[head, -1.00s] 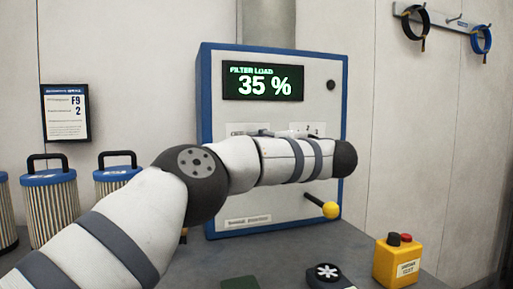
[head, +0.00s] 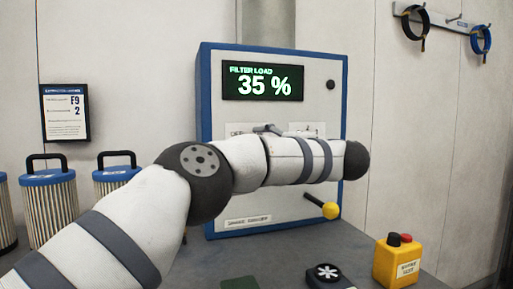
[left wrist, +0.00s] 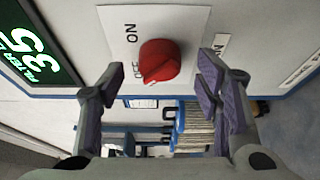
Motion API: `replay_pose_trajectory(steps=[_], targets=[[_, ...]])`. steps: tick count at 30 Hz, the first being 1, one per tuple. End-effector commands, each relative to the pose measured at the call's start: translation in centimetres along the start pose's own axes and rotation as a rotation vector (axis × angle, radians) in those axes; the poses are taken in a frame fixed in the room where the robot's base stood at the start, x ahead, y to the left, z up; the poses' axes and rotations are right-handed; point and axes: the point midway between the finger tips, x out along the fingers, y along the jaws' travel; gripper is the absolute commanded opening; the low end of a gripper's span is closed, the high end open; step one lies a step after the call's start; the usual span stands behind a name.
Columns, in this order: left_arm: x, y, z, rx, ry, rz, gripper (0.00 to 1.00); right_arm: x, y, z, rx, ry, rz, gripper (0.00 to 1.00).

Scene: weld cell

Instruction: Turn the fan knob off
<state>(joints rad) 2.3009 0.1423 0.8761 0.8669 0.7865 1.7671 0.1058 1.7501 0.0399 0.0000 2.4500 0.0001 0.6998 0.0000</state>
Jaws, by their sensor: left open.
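In the left wrist view, which is turned on its side, a red fan knob (left wrist: 160,61) sits on a white plate (left wrist: 182,20) with ON and OFF lettering. The knob partly covers the OFF word; I cannot tell for sure which mark it points to. My left gripper (left wrist: 160,78) is open, with its two fingers apart on either side of the knob and not visibly touching it. In the head view my left arm crosses in front of the blue-edged control panel (head: 219,215) and hides the knob and most of the gripper. My right gripper is out of view.
The panel's display (head: 263,81) reads FILTER LOAD 35 %. A yellow-ended lever (head: 330,210) sticks out low on the panel. A yellow button box (head: 397,262) and a dark star-handled item (head: 327,273) stand on the bench. Filter cartridges (head: 49,210) stand at left.

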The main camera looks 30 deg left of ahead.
Motion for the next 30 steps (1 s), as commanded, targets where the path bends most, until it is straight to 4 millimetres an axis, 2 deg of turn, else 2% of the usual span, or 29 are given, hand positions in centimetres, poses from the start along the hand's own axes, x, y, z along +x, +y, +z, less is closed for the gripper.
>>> replay_pose_trajectory(steps=[1,6,9,12,30], targets=[[-1.4,0.1,0.1,0.001,-0.006,0.002,0.58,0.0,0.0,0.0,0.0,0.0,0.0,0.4],[-6.1,0.0,0.1,0.001,-0.005,0.001,0.58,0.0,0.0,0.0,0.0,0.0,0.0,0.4],[-8.1,0.0,0.1,0.0,-0.004,0.001,0.58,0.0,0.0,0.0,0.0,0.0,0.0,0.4],[-9.3,0.0,0.0,0.001,-0.002,0.0,0.58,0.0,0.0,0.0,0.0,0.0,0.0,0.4],[-9.8,0.0,0.0,0.001,-0.001,0.0,0.58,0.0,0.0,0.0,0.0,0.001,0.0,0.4]])
